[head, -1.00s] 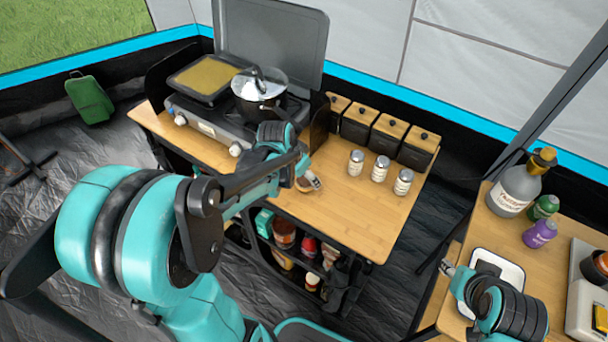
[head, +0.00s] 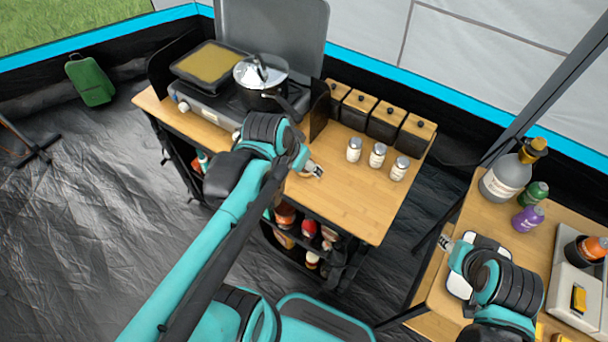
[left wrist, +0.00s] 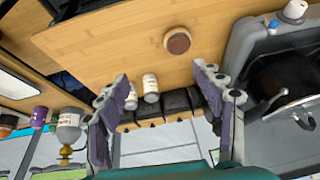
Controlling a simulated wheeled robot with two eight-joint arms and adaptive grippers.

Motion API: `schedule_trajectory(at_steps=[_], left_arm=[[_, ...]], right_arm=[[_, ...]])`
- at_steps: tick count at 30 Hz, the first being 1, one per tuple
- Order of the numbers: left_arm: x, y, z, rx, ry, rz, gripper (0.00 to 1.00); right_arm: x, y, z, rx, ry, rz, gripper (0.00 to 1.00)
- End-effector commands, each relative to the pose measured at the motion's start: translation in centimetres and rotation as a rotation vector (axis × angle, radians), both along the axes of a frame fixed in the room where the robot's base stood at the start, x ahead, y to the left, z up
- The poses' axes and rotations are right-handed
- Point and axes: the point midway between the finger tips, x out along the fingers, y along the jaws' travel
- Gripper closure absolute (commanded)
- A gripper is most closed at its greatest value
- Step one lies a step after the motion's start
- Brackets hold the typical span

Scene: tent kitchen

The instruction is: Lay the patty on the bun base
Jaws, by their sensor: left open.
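In the left wrist view the brown round patty (left wrist: 177,40) lies on the wooden counter. A paler rim shows around its edge, which looks like the bun base (left wrist: 168,47) beneath it. My left gripper (left wrist: 160,74) is open and empty, with its fingers apart and clear of the patty. In the head view the left gripper (head: 316,170) is above the counter's front part, and my left wrist hides the patty and bun there. My right gripper (head: 446,242) is beside a white board on the right table; its fingers are too small to read.
Several shakers (head: 378,155) stand on the counter before dark canisters with wooden lids (head: 387,115). A stove with a lidded pot (head: 262,80) and a griddle (head: 208,72) is at left. Bottles (head: 508,178) and the white board (head: 492,243) are on the right table.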

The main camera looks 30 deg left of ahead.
Motion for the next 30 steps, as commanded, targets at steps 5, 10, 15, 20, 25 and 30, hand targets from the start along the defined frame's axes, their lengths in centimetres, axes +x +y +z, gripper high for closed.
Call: schedule_trajectory(at_steps=[5, 10, 15, 20, 25, 30], left_arm=[[-3.7, -2.7, -0.1, -0.028, -0.086, 0.086, 0.33], [-5.0, -3.6, -0.3, -0.053, -0.132, 0.132, 0.33], [-5.1, -3.7, -0.3, -0.058, -0.14, 0.139, 0.33], [-5.1, -3.7, -0.3, -0.057, -0.139, 0.14, 0.33], [-5.1, -3.6, -0.3, -0.057, -0.139, 0.138, 0.33], [-5.1, -3.6, -0.3, -0.057, -0.138, 0.139, 0.33]], right_arm=[[0.0, 0.0, 0.0, 0.0, 0.0, 0.0, 0.62], [0.0, 0.0, 0.0, 0.0, 0.0, 0.0, 0.62], [0.0, 0.0, 0.0, 0.0, 0.0, 0.0, 0.62], [0.0, 0.0, 0.0, 0.0, 0.0, 0.0, 0.62], [0.0, 0.0, 0.0, 0.0, 0.0, 0.0, 0.62], [0.0, 0.0, 0.0, 0.0, 0.0, 0.0, 0.62]])
